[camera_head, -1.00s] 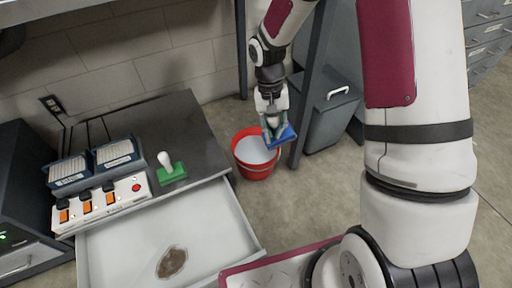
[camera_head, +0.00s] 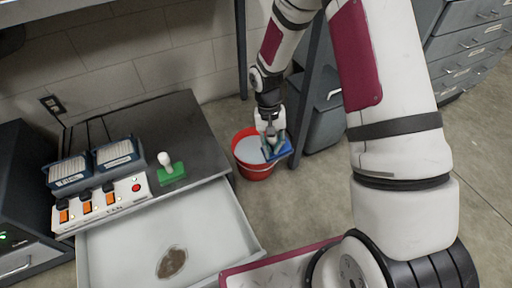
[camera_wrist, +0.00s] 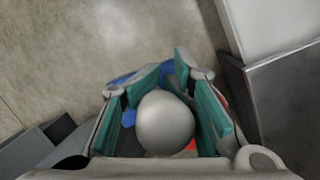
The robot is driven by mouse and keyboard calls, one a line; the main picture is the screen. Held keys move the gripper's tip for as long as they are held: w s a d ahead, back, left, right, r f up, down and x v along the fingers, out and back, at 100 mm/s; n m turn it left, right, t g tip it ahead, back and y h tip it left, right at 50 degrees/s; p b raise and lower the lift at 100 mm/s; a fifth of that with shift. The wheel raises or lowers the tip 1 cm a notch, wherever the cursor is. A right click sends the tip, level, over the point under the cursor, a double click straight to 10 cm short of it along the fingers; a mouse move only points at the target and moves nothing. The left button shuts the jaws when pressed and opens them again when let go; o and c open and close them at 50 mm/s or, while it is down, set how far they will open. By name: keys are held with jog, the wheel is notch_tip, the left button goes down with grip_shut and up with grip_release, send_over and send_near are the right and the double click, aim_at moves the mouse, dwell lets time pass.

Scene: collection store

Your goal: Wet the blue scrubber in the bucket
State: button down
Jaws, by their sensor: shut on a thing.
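The blue scrubber (camera_head: 278,149) is in my gripper (camera_head: 271,138) in the head view. My gripper is shut on its pale rounded handle (camera_wrist: 166,122), which fills the space between the teal finger pads in the wrist view. Parts of the blue scrubber (camera_wrist: 146,75) show beyond the fingers. The red bucket (camera_head: 256,172) stands on the floor with pale liquid (camera_head: 250,150) inside.
A green scrubber (camera_head: 171,173) with a white handle stands on the dark worktop (camera_head: 190,135) left of the bucket. A pale tray (camera_head: 215,222) with a brown stain lies in front.

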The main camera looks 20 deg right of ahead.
aim_at(271, 155)
jog(key=w+x, duration=0.2)
jog(key=x, duration=0.8)
jog(key=shift+a+f, duration=0.35)
jog(key=shift+f, duration=0.3)
jog(key=shift+w, duration=0.1)
dwell(1.9)
jog(key=shift+s+p+v, duration=0.2)
jog(key=shift+p+v, duration=0.45)
jog(key=shift+v, duration=0.3)
jog(key=shift+s+p+v, duration=0.2)
jog(key=shift+p+v, duration=0.45)
jog(key=shift+v, duration=0.35)
jog(key=shift+d+r, duration=0.1)
jog(key=shift+d, duration=0.05)
